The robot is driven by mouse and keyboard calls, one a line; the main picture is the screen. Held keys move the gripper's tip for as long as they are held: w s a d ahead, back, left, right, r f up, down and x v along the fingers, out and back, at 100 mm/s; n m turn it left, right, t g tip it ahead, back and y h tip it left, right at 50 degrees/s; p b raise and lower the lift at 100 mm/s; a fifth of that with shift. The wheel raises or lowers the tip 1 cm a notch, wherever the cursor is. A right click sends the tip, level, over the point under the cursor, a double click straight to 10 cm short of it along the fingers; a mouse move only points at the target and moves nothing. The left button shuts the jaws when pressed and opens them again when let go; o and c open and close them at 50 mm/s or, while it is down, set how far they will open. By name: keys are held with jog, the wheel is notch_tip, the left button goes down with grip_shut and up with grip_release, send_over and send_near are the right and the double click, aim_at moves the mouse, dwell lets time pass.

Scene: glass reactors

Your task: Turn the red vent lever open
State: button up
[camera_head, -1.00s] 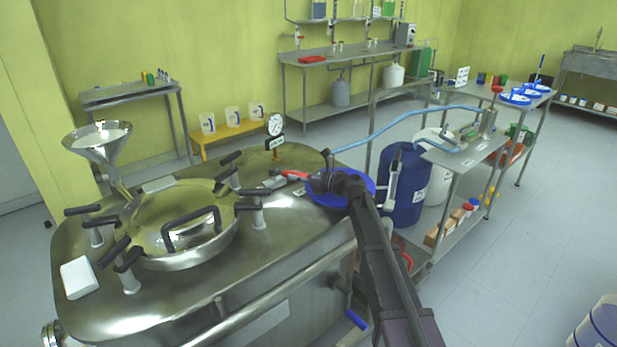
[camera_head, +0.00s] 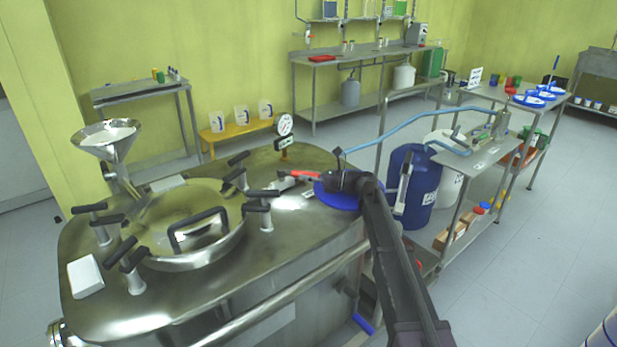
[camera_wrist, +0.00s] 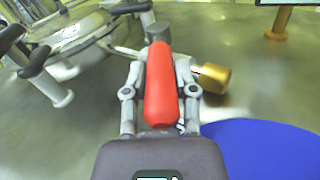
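The red vent lever (camera_head: 305,174) shows on the tank top, between its valve and my gripper, near the blue disc. In the wrist view the red lever (camera_wrist: 160,85) fills the middle and points away from my palm. My gripper (camera_head: 338,180) is at the lever's right end. In the wrist view my gripper (camera_wrist: 160,68) has one finger on each side of the lever, close to it. I cannot tell whether the fingers touch it. The grey valve body (camera_wrist: 157,33) and a brass-coloured fitting (camera_wrist: 211,78) are just beyond.
The steel tank top has a round lid (camera_head: 185,225) with black-handled clamps, a gauge (camera_head: 284,125) and a funnel (camera_head: 105,138). A blue disc (camera_wrist: 262,150) lies right of the lever. A blue drum (camera_head: 412,185) and a cart (camera_head: 478,155) stand to the right.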

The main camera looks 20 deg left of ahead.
jog(key=o, duration=0.3)
jog(key=shift+s, duration=0.1)
jog(key=shift+a, duration=0.1)
jog(key=shift+w+d, duration=0.15)
jog(key=shift+d, duration=1.85)
jog(key=shift+w+d, duration=0.2)
jog(key=shift+d, duration=1.8)
jog(key=shift+w+d, duration=0.15)
jog(key=shift+d, duration=1.85)
